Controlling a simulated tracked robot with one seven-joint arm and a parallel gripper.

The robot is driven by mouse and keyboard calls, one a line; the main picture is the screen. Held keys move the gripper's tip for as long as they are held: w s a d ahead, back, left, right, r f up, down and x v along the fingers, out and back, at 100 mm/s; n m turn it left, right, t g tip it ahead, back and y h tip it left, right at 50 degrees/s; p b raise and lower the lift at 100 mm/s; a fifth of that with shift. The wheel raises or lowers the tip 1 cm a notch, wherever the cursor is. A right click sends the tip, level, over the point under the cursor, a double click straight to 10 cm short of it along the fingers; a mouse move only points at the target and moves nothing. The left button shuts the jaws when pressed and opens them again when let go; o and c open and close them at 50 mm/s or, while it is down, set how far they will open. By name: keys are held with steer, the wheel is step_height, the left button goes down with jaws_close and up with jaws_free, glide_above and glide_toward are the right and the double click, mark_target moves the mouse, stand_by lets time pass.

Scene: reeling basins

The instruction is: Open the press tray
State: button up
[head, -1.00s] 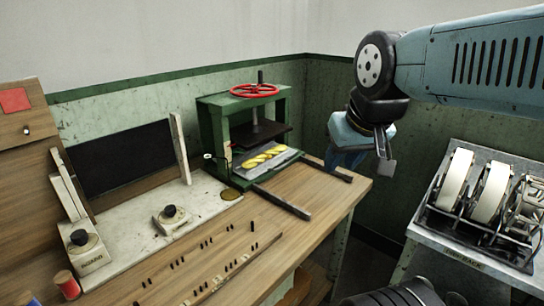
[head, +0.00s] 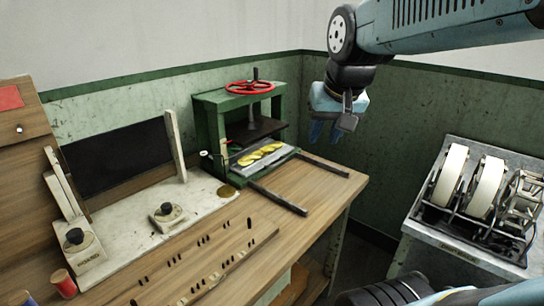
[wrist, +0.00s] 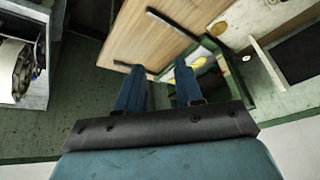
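The press is a green frame (head: 203,124) with a red handwheel (head: 249,87) on top and a dark platen above its bed. Two dark rails (head: 278,199) run from the press over the bench top. My gripper (head: 324,140) hangs in the air to the right of the press, apart from it, fingers pointing down. In the wrist view its two blue fingers (wrist: 160,87) are spread with nothing between them. The press shows beyond them, partly hidden by a finger.
A wooden bench (head: 325,190) carries the press. A pale slab (head: 130,225) with black knobs and a dark panel lies at left. A metal stand (head: 455,246) with white reels is at right. The bench's front right area is clear.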

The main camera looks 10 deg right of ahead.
steer(key=w+m, duration=0.2)
steer(key=w, duration=0.7)
steer(key=m+g+y, duration=0.1)
steer(key=m+g, duration=0.2)
steer(key=m, duration=0.4)
glide_above(279, 162)
steer(key=s+d, duration=0.2)
step_height(279, 162, down, 14)
steer(key=f, duration=0.4)
steer(key=w+a+f, duration=0.1)
steer(key=f, duration=0.4)
steer(key=w+f, duration=0.1)
steer(key=f, duration=0.3)
steer(key=shift+a+f, duration=0.4)
steer(key=shift+c, duration=0.5)
jaws_close()
